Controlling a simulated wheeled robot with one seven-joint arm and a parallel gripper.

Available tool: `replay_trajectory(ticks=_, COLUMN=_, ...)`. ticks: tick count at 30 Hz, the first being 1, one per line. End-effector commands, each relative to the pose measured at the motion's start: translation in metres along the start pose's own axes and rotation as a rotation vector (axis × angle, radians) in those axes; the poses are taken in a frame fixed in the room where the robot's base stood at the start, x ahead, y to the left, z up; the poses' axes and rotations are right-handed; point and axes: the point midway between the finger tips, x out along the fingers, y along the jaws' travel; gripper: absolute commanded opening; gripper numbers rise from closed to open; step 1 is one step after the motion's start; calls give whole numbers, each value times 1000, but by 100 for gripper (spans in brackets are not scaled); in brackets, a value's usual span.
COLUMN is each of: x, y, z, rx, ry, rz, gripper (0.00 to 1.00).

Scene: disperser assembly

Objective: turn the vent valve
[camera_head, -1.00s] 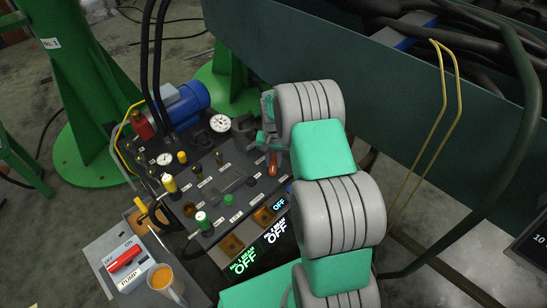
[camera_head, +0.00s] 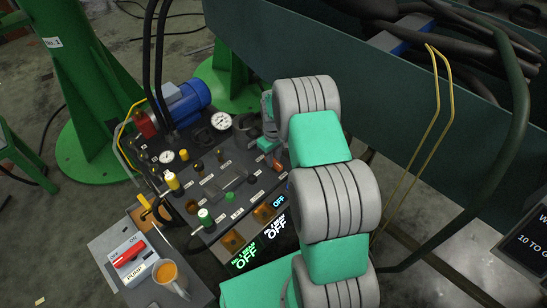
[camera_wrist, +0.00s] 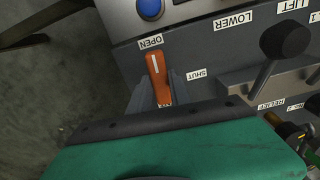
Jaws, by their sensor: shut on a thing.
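The vent valve's orange handle (camera_wrist: 156,68) is in the middle of the wrist view. It points up toward the OPEN label (camera_wrist: 150,42), while the SHUT label (camera_wrist: 196,75) lies to its right. My gripper (camera_wrist: 158,92) is shut on the handle, with a grey finger on each side and the handle's far end sticking out beyond them. The valve's base is partly hidden by the gripper. In the head view my gripper (camera_head: 271,155) is at the right side of the dark control panel (camera_head: 232,178), and the handle is hard to make out there.
Beside the valve in the wrist view are a blue button (camera_wrist: 150,8) and a black-knobbed lever (camera_wrist: 284,42). A green bin wall (camera_head: 400,110) rises behind my arm.

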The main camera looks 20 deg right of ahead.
Motion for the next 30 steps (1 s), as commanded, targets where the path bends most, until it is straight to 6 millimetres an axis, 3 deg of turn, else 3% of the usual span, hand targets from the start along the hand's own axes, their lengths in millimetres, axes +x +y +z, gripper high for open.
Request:
replay_trajectory(ticks=21, x=0, y=0, z=-1, rx=-80, ry=1, rz=0, gripper=0)
replay_trajectory(ticks=22, x=0, y=0, z=-1, rx=-80, ry=1, rz=0, gripper=26)
replay_trajectory(ticks=30, x=0, y=0, z=0, rx=-78, ry=1, rz=0, gripper=45)
